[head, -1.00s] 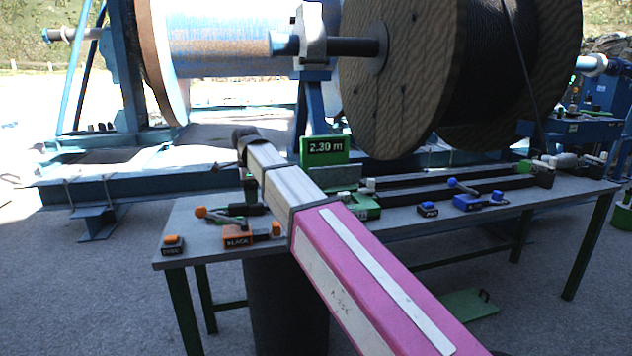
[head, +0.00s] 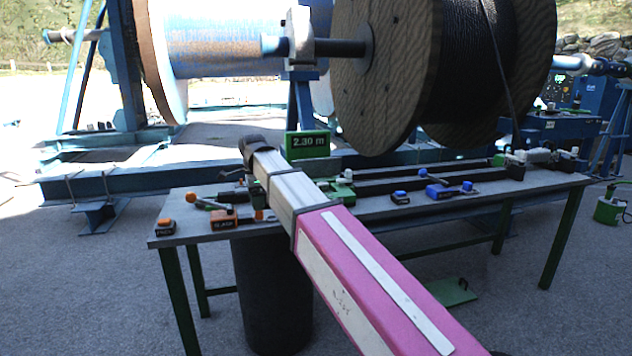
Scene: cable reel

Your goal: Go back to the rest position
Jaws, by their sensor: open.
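My arm reaches from the lower right of the head view up over the bench, with a pink section, a silver section and a dark wrist (head: 258,144) at its far end. The wrist is above the left half of the bench, in front of the green display reading 2.30 m (head: 308,145). My gripper's fingers cannot be made out past the wrist. No held object shows.
A large wooden cable reel (head: 385,80) hangs behind. A dark bin (head: 270,290) stands under the bench.

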